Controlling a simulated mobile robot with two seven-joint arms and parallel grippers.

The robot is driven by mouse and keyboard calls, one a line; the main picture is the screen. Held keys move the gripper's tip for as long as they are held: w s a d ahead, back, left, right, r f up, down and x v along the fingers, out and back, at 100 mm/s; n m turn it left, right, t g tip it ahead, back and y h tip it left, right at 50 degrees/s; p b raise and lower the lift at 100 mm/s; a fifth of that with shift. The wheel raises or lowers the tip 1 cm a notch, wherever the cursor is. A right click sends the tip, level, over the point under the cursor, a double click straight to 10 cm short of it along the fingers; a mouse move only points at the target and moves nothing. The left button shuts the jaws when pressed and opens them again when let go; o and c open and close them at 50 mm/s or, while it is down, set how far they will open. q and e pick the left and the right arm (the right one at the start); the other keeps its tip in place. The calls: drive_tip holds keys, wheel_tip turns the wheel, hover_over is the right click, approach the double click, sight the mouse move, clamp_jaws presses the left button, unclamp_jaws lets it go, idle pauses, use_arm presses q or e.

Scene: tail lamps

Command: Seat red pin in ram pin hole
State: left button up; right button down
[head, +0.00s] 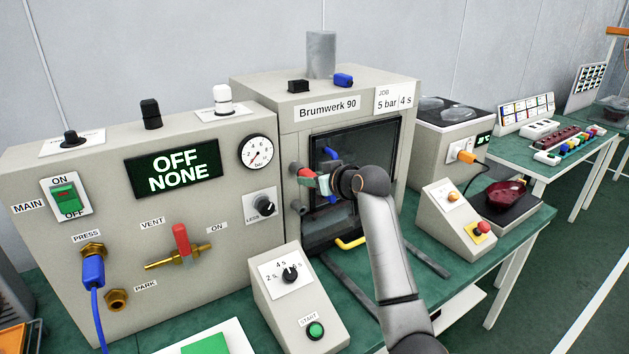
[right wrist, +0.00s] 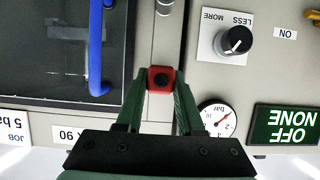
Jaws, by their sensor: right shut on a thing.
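The red pin (head: 306,173) is between the green fingertips of my right gripper (head: 321,183), which is shut on it. They are at the left edge of the press door, in front of the grey press Brumwerk 90 (head: 291,130). In the right wrist view, the red pin (right wrist: 160,71) shows as a red block with a dark round centre between the fingertips (right wrist: 160,85). Its far end is hidden, and I cannot tell whether it is in a hole. The ram pin hole cannot be made out. My left gripper is not in view.
A blue vertical handle (right wrist: 97,50) stands on the dark door (right wrist: 45,40). A grey round stub (head: 297,207) sits below the pin. The pressure gauge (head: 258,152) and LESS/MORE knob (head: 264,206) are to the left. A timer box (head: 297,300) stands in front.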

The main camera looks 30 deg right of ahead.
drive_tip(key=shift+w, duration=0.25)
drive_tip(key=shift+c, duration=2.2)
unclamp_jaws()
drive_tip(key=shift+s, duration=0.1)
drive_tip(key=a+b+v, duration=0.1)
drive_tip(key=v, duration=1.1)
drive_tip(key=shift+s+d, duration=0.2)
drive_tip(key=shift+d, duration=0.25)
drive_tip(key=shift+r, duration=0.1)
